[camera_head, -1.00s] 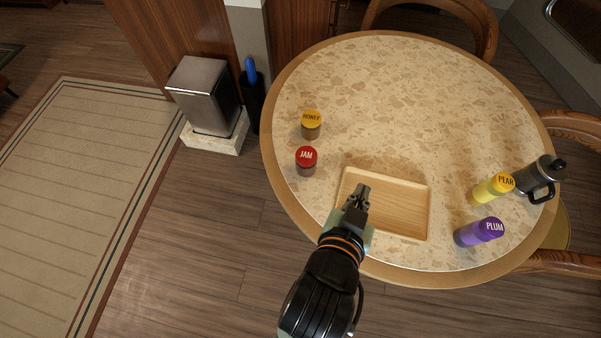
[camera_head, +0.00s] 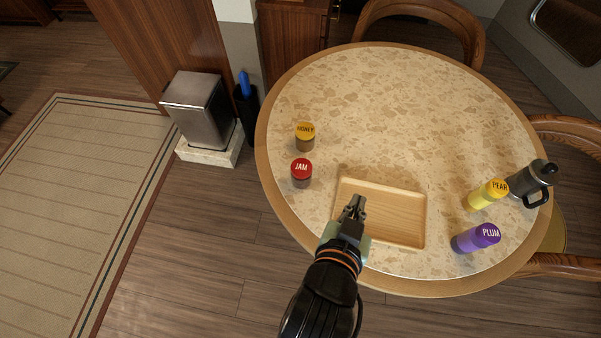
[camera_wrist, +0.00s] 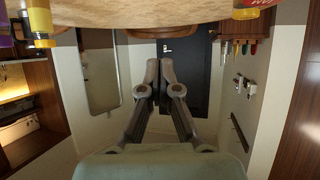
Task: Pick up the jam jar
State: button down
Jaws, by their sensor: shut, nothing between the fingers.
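The jam jar (camera_head: 301,174) has a red lid marked JAM and stands upright on the left part of the round table. My gripper (camera_head: 356,203) is shut and empty, above the left part of the wooden tray, to the right of and nearer than the jam jar. In the wrist view my gripper (camera_wrist: 166,66) shows its two fingers together at the tips.
The honey jar (camera_head: 305,136) stands just behind the jam jar. The empty wooden tray (camera_head: 400,218) lies at the table's near side. A yellow pear bottle (camera_head: 487,195), a purple plum bottle (camera_head: 475,239) and a dark mug (camera_head: 531,181) stand at right. The table's middle and back are clear.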

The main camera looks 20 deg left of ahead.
jog(key=c, duration=1.9)
grip_release()
jog(key=o, duration=1.6)
